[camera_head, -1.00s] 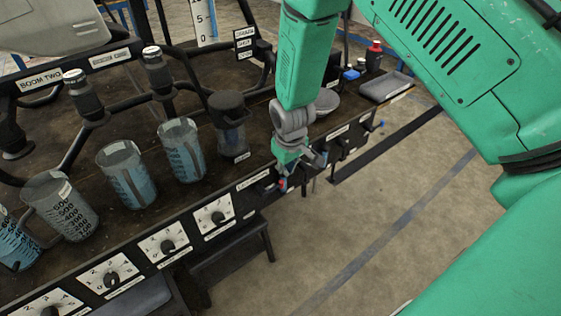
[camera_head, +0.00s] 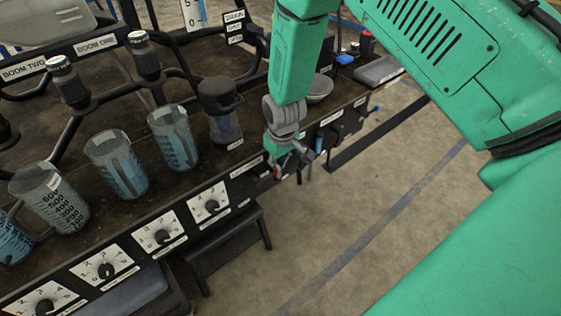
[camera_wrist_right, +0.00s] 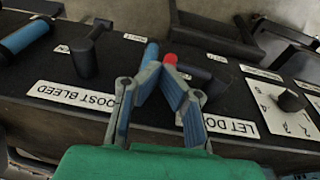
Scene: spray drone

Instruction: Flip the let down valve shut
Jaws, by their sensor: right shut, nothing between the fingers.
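The let down valve shows in the right wrist view as a dark lever (camera_wrist_right: 196,73) with a red tip, above a partly hidden "LET DO…" label (camera_wrist_right: 231,127). My right gripper (camera_wrist_right: 159,72) is shut and empty, its fingertips together just beside the red tip. I cannot tell whether they touch it. A small blue end shows just past the fingertips; what it belongs to is unclear. In the head view my right gripper (camera_head: 284,158) is at the panel's front edge, and a bit of red shows below it. My left gripper is not in view.
A dark lever (camera_wrist_right: 88,52) stands by the "BOOST BLEED" label, with a blue-handled one (camera_wrist_right: 24,37) beyond. A dial (camera_wrist_right: 291,101) sits on the other side. Measuring jugs (camera_head: 117,165) and a lidded jug (camera_head: 222,110) stand on the bench. The floor (camera_head: 370,210) in front is open.

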